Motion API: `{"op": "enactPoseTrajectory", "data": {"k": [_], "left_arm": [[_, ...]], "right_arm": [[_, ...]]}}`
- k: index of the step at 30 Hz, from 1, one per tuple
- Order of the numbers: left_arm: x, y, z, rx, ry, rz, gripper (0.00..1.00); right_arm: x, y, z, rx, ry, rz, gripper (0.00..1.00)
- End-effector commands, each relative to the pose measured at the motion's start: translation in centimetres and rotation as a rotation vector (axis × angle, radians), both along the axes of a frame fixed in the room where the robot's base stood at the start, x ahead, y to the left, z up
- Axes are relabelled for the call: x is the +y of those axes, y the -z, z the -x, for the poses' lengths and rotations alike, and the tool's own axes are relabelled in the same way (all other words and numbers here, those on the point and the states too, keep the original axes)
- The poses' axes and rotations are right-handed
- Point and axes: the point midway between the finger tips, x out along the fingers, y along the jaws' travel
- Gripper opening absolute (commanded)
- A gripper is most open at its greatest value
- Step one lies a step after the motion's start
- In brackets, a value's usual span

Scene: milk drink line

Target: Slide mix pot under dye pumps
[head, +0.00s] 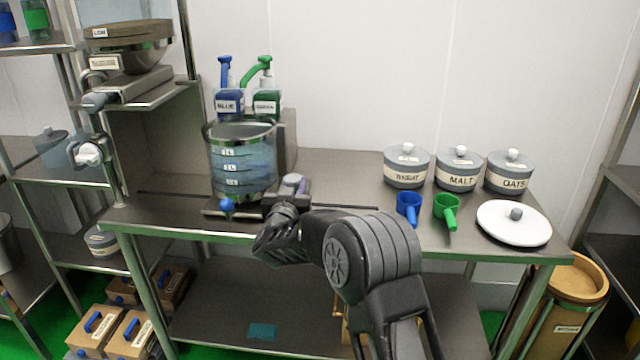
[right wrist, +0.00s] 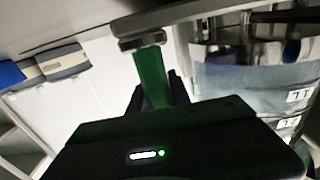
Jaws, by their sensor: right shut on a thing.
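The mix pot (head: 242,168) is a clear cylinder with litre labels, a metal rim and a blue tap knob (head: 227,205). It stands upright near the table's front edge, in front of the blue dye pump (head: 229,103) and green dye pump (head: 267,104). I cannot tell whether their spouts reach over its opening. My right gripper (head: 289,188) is low at the pot's right side. In the right wrist view it is shut on a green upright handle (right wrist: 152,72) beside the pot (right wrist: 240,80). In the head view the gripper hides that handle. My left gripper is not in view.
Grey lidded jars (head: 407,167), a blue scoop (head: 409,207), a green scoop (head: 446,210) and a white lid (head: 513,223) stand on the table's right. A metal hopper (head: 128,50) is on the left shelf. The tabletop (head: 335,170) between pot and jars is clear.

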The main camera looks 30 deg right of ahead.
Motion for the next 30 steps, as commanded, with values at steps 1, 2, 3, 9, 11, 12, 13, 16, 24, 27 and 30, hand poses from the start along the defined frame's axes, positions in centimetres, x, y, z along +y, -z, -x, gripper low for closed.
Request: {"op": "enactPoseTrajectory", "data": {"k": [1, 2, 3, 9, 11, 12, 13, 16, 24, 27, 30], "left_arm": [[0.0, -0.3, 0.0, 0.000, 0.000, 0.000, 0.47], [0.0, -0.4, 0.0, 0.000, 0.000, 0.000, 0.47], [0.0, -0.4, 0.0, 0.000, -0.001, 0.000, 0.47], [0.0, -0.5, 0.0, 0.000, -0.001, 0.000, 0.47], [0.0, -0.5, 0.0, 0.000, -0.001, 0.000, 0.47], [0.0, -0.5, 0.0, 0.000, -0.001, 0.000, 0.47], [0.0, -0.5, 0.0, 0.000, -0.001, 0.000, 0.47], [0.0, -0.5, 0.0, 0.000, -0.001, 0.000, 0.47], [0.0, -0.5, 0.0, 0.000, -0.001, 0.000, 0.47], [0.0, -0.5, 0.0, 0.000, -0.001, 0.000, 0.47], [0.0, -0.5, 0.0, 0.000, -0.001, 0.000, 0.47]], "right_arm": [[1.0, -0.2, -0.7, -0.001, -0.006, -0.001, 0.00], [1.3, -0.1, -0.9, 0.000, -0.005, -0.002, 0.00], [1.7, -0.1, -1.2, -0.001, -0.005, -0.002, 0.00], [2.3, 0.0, -1.8, -0.001, 0.000, -0.001, 0.00], [2.3, 0.0, -1.8, -0.001, 0.000, -0.001, 0.00], [2.3, 0.0, -1.8, -0.001, 0.000, -0.001, 0.00], [2.3, 0.0, -1.8, -0.001, 0.000, -0.001, 0.00], [2.3, 0.0, -1.8, -0.001, 0.001, -0.001, 0.00], [2.3, 0.0, -1.7, -0.001, 0.001, -0.001, 0.42], [2.2, 0.0, -1.7, -0.001, 0.001, -0.001, 0.45], [2.2, 0.0, -1.7, -0.001, 0.001, -0.001, 0.45]]}}
